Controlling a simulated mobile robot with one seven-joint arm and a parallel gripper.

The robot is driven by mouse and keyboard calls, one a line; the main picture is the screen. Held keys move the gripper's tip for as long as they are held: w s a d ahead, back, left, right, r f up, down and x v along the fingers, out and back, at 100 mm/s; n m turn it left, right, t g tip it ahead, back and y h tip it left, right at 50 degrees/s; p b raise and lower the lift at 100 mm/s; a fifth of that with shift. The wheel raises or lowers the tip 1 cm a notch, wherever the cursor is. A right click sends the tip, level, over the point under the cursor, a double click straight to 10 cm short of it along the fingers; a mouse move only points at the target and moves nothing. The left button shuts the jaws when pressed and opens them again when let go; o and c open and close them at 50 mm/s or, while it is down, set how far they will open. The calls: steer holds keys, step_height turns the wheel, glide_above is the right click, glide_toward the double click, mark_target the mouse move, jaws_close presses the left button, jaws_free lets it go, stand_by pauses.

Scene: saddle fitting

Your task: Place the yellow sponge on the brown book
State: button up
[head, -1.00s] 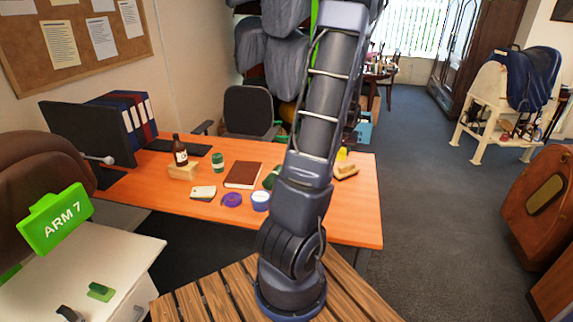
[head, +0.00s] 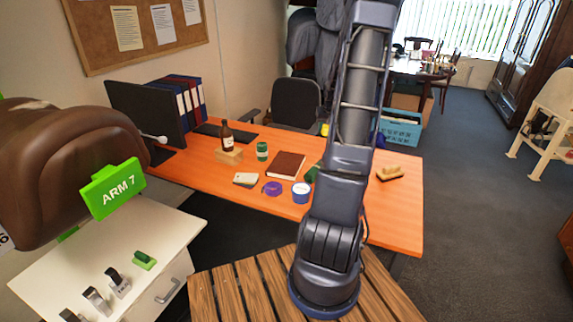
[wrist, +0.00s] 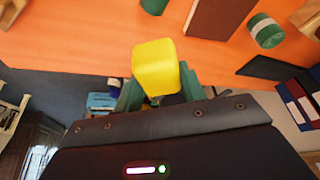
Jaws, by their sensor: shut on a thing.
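The yellow sponge (wrist: 156,68) is held between the green fingers of my gripper (wrist: 158,88) in the wrist view, raised above the orange desk. A small part of the sponge (head: 325,130) shows just left of my arm in the head view; my arm hides most of the gripper there. The brown book (head: 286,166) lies flat on the desk, left of my arm, with its top bare. The book's edge also shows at the top of the wrist view (wrist: 215,15). The sponge is apart from the book.
On the desk (head: 395,215) near the book are a green tin (head: 262,151), purple tape (head: 272,188), a blue-and-white tub (head: 301,192), a brown bottle (head: 226,136) and a white card (head: 246,179). A tan brush-like block (head: 390,173) lies at right.

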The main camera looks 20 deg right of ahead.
mark_target(285, 161)
steer(key=w+a+r+n+y, duration=0.1)
steer(key=w+a+n, duration=0.2)
steer(key=w+a, duration=1)
steer(key=f, duration=0.6)
steer(key=s+a+f, duration=0.1)
steer(key=f, duration=0.6)
steer(key=s+a+f, duration=0.1)
steer(key=f, duration=0.6)
steer(key=shift+a, duration=0.1)
steer(key=o, duration=1)
steer(key=shift+c, duration=0.2)
